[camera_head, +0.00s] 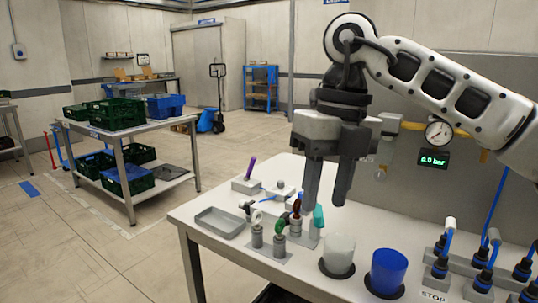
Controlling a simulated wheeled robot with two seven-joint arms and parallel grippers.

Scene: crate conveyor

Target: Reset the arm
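My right gripper (330,183) comes in from the upper right and hangs over the white table (222,254), fingers pointing down. A gap shows between its two dark fingers, and I see nothing between them. The fingertips are close to a teal-handled part and red-handled fittings (297,208) on the table; I cannot tell whether they touch. My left gripper does not show.
A white cup (339,254) and a blue cup (387,271) stand at the table's front. A grey tray (220,222) lies at the left. Blue hoses with black connectors (440,259) are at the right. A gauge (438,134) is on the back panel. A crate table (150,129) stands behind.

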